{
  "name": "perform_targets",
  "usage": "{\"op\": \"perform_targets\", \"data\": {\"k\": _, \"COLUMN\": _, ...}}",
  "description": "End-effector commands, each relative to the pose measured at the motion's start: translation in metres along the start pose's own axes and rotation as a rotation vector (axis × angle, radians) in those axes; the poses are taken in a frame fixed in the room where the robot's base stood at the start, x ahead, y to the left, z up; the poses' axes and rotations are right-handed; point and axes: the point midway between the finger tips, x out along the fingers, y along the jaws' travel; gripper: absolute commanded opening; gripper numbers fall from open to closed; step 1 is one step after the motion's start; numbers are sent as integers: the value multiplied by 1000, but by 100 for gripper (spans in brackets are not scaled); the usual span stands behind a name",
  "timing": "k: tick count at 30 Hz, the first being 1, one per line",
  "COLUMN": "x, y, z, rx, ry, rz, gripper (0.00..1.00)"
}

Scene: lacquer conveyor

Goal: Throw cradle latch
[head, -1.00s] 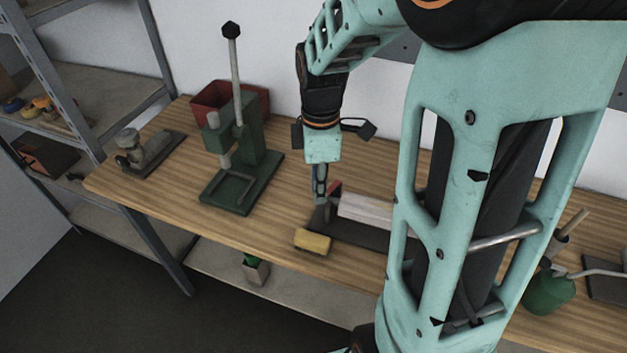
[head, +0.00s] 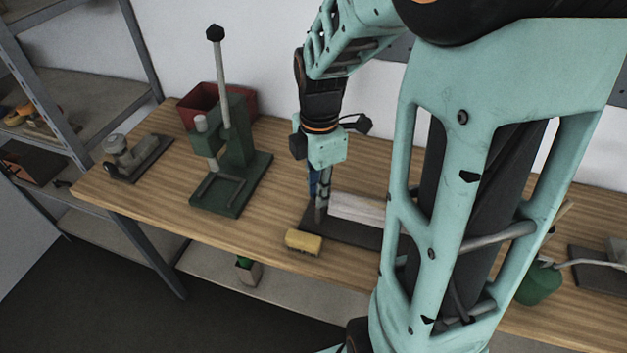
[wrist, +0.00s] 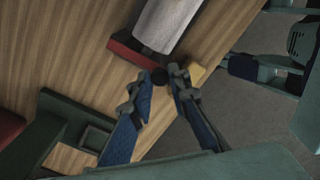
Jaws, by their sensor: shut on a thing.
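The cradle shows in the head view as a dark base plate (head: 345,231) carrying a pale bar (head: 356,207). In the wrist view, the bar (wrist: 166,22) is grey and rounded, with a red end block (wrist: 139,56) beside it. A small black round knob (wrist: 160,77), which looks like the latch's end, sits between my fingertips. My gripper (head: 320,212) points down at the left end of the cradle. In the wrist view, my gripper (wrist: 160,82) has its blue-padded fingers on either side of the knob, shut on it. The rest of the latch is hidden.
A yellow brush (head: 303,241) lies near the bench's front edge, close to the cradle. A green press (head: 235,165) with a tall lever stands left, before a red bin (head: 195,103). A green can (head: 540,284) stands right. Bare wood separates press and cradle.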

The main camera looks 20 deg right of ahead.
Motion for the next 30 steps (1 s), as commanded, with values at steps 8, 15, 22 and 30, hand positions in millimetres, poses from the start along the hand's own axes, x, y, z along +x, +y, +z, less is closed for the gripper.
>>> {"op": "perform_targets", "data": {"k": 8, "x": -1, "y": 1, "z": 1, "rx": -1, "ry": -2, "rz": 2, "gripper": 32}}
{"op": "perform_targets", "data": {"k": 15, "x": 0, "y": 0, "z": 0, "rx": 0, "ry": -1, "rz": 0, "gripper": 34}}
{"op": "perform_targets", "data": {"k": 22, "x": -17, "y": 2, "z": 1, "rx": 1, "ry": -2, "rz": 5, "gripper": 34}}
{"op": "perform_targets", "data": {"k": 30, "x": -74, "y": 1, "z": 1, "rx": 0, "ry": -3, "rz": 6, "gripper": 34}}
